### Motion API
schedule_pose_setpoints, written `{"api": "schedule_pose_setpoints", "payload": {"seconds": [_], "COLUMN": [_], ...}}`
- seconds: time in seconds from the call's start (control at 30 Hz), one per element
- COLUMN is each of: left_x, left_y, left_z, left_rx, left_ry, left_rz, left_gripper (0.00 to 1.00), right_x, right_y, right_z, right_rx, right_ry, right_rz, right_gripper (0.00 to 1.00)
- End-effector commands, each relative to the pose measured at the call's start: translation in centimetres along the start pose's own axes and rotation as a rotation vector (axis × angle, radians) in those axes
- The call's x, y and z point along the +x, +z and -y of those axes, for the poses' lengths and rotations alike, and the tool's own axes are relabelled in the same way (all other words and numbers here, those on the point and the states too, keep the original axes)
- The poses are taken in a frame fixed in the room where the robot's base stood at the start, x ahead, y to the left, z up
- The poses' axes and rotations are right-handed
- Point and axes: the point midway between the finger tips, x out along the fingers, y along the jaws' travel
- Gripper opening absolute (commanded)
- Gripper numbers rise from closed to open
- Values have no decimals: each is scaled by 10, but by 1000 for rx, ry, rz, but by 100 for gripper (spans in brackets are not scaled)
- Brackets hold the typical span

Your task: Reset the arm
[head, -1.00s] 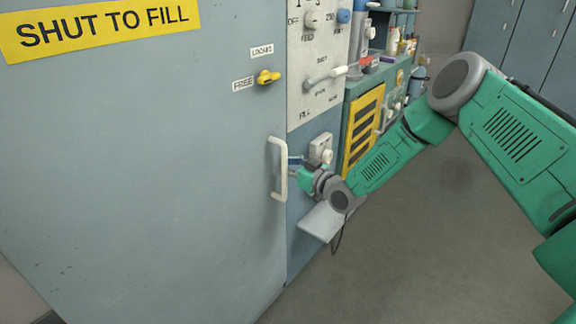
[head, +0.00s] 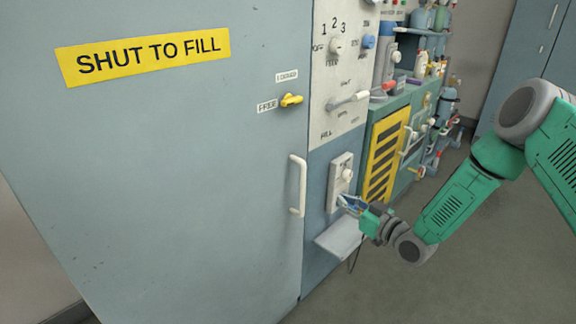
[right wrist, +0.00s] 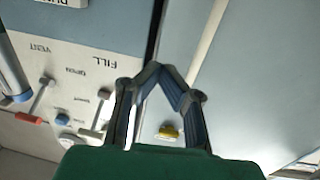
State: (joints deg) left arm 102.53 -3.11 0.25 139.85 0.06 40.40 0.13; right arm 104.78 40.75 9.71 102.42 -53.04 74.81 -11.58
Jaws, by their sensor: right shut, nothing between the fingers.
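My right gripper (head: 348,203) is in front of the blue lower panel, right of the white door handle (head: 298,186) and apart from it. Its fingertips (right wrist: 160,70) meet in the right wrist view with nothing between them. The green arm reaches in from the right, bent at the elbow. The large grey-blue door (head: 180,190) looks shut and carries a yellow "SHUT TO FILL" sign (head: 145,57). A yellow latch (head: 291,100) sits by the "FREE" label; it also shows in the right wrist view (right wrist: 168,132). My left gripper is out of view.
A white switch box (head: 341,180) and a grey shelf plate (head: 338,237) are close to the right gripper. A lever (head: 348,102) sticks out of the white panel above. A yellow slatted panel (head: 386,155) and cluttered shelves stand behind. Open floor (head: 440,275) lies at lower right.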

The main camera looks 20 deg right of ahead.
Motion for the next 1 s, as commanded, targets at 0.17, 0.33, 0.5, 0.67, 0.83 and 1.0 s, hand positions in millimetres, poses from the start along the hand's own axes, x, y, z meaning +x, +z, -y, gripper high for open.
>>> {"api": "schedule_pose_setpoints", "payload": {"seconds": [0.17,0.33,0.5,0.67,0.83,1.0], "left_x": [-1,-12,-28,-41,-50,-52], "left_y": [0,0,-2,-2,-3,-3], "left_z": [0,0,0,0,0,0], "left_rx": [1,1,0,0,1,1], "left_ry": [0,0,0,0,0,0], "left_rz": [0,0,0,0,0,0], "left_gripper": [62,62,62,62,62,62], "right_x": [0,-12,-85,-191,-282,-322], "right_y": [3,40,100,128,125,118], "right_z": [8,72,157,202,214,214], "right_rx": [10,103,206,228,200,177], "right_ry": [-7,-37,-35,30,134,198], "right_rz": [23,256,694,1094,1382,1498], "right_gripper": [0,0,0,0,0,0]}}
